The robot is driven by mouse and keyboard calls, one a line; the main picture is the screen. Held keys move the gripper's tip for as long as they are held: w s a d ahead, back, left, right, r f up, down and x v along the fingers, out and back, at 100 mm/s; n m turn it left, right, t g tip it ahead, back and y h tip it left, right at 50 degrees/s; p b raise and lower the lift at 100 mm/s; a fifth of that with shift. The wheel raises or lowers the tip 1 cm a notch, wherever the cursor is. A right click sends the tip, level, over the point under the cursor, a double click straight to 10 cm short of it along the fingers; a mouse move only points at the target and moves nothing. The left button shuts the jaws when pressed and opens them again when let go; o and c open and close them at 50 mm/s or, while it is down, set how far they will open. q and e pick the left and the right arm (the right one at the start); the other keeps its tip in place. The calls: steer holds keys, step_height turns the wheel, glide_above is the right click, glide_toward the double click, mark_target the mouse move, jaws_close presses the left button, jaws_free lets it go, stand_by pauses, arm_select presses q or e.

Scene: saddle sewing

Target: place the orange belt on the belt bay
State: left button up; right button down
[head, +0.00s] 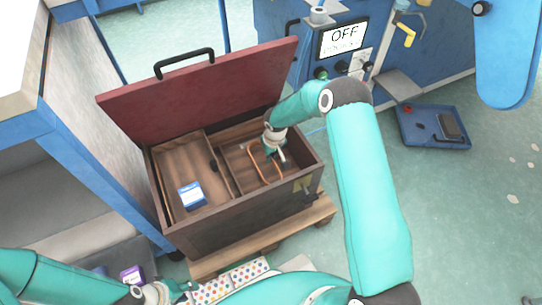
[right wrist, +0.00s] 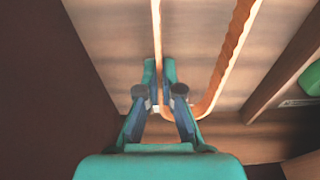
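The orange belt (head: 262,163) is a thin loop in the right compartment of the open wooden chest (head: 232,222). My right gripper (head: 276,146) reaches down into that compartment at the belt. In the right wrist view the right gripper's fingers (right wrist: 160,75) are close together on either side of one strand of the belt (right wrist: 228,55), near its curved end. They look shut on that strand. My left gripper (head: 180,290) is low in the head view, beside dotted items, and its fingers are too small to read. I cannot make out a belt bay.
The chest's red lid (head: 200,88) stands open behind. A blue-and-white box (head: 191,195) lies in the left compartment. A divider and walls surround the right gripper. A blue machine (head: 290,30) stands behind, and a blue tray (head: 433,128) lies on the floor at right.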

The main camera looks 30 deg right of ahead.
mark_target(273, 160)
steer(key=shift+f+b, duration=0.55)
steer(key=shift+b, duration=0.1)
steer(key=c, duration=1.3)
jaws_free()
steer(key=shift+f, duration=0.1)
steer(key=shift+r+p, duration=0.35)
steer(key=r+p, duration=0.1)
steer(key=r, duration=0.3)
steer(key=s+r+p, duration=0.1)
steer(key=r, duration=0.3)
steer(key=r+p, duration=0.2)
steer(key=r, duration=0.2)
steer(key=shift+s+r, duration=0.25)
steer(key=shift+s, duration=0.1)
